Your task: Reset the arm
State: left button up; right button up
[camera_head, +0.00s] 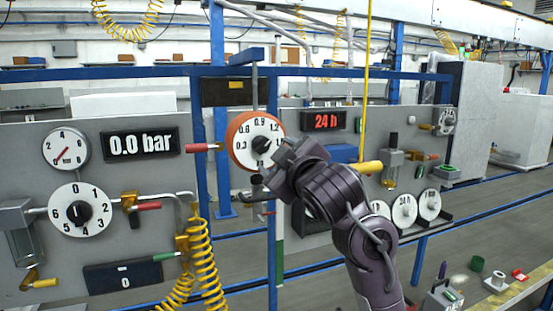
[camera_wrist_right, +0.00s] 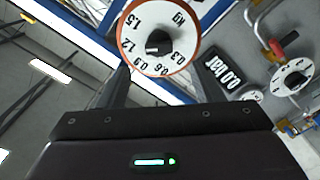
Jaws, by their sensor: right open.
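My right arm reaches up from the lower right in the head view. Its dark gripper (camera_head: 266,182) is just in front of the lower right part of an orange-rimmed dial (camera_head: 243,137). In the right wrist view the gripper (camera_wrist_right: 163,70) is open, its two fingers apart below the dial (camera_wrist_right: 135,30). The dial's black knob (camera_wrist_right: 158,42) lies beyond the fingertips, and nothing shows between them. Whether a finger touches the dial I cannot tell. My left arm and gripper are not in view.
A grey panel at left carries a 0.0 bar display (camera_head: 140,143), a numbered dial (camera_head: 79,210) and coiled yellow hoses (camera_head: 202,260). A yellow vertical bar (camera_head: 365,80) and blue posts stand near the arm. Small items lie at lower right.

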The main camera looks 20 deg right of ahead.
jog(key=s+f+m+g, duration=0.2)
jog(key=s+f+g, duration=0.2)
jog(key=f, duration=1.1)
jog(key=s+f+m+g, duration=0.2)
jog(key=s+f+g, duration=0.15)
jog(key=f, duration=1.05)
jog(key=s+a+f+m+g, duration=0.15)
jog(key=s+f+g, duration=0.25)
jog(key=s+f, duration=0.6)
jog(key=s+f+m+g, duration=0.25)
jog(key=s+f, duration=0.55)
jog(key=s, duration=0.5)
notch_tip(320, 180, down, 35)
jog(key=s+g+b, duration=0.2)
jog(key=s+b, duration=0.1)
jog(key=s+d+f+b, duration=0.1)
jog(key=s+d+f, duration=0.1)
jog(key=s+f, duration=0.7)
jog(key=s+d+f+n+g+b, duration=0.1)
jog(key=s+d+f, duration=0.1)
jog(key=s+f, duration=0.6)
jog(key=shift+s+f+h, duration=0.3)
jog(key=shift+s+f, duration=0.1)
